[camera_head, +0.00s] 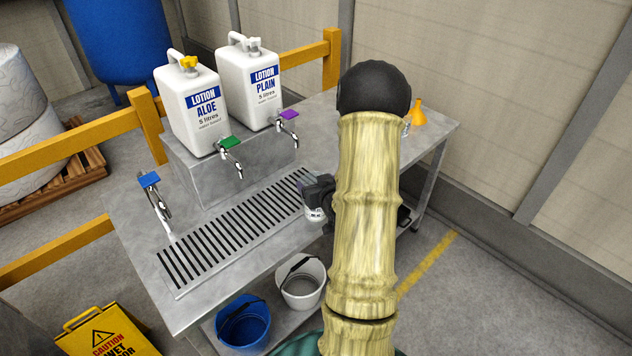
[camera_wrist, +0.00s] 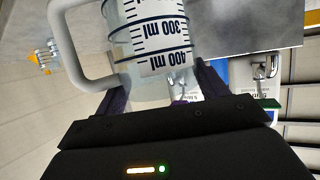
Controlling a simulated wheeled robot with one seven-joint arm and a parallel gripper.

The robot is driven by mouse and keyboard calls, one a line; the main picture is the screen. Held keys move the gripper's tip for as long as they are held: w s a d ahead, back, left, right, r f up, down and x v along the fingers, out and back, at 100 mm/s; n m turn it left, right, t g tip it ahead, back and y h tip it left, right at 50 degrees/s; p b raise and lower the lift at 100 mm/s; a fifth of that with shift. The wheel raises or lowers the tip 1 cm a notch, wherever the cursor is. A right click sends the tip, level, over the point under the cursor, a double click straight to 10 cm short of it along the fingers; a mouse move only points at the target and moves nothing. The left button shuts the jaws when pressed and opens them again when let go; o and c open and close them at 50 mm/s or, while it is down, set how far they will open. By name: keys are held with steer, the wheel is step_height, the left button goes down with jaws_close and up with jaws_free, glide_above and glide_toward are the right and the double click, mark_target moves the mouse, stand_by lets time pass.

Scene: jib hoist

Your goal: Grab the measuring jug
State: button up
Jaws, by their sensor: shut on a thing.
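The measuring jug (camera_wrist: 150,45) is clear with dark rings and marks reading 300 ml and 400 ml. Its white handle (camera_wrist: 62,45) is on the left in the wrist view. My gripper (camera_wrist: 160,88) has one dark finger on each side of the jug body and is shut on it, beside the handle. In the head view my gripper (camera_head: 320,190) is at the right end of the drain grate, mostly hidden by my arm. Only a small part of the jug (camera_head: 314,213) shows below it. I cannot tell whether the jug touches the table.
A steel table (camera_head: 140,235) carries a slatted grate (camera_head: 230,232), a blue-handled tap (camera_head: 155,195) and the ALOE (camera_head: 195,105) and PLAIN (camera_head: 250,85) lotion containers with green and purple taps. An orange funnel (camera_head: 418,112) stands at the far right. Blue (camera_head: 243,325) and white (camera_head: 300,285) buckets sit below.

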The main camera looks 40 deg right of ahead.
steer(key=shift+s+a, duration=0.2)
steer(key=shift+s, duration=0.45)
steer(key=shift+a, duration=0.1)
stand_by(0.7)
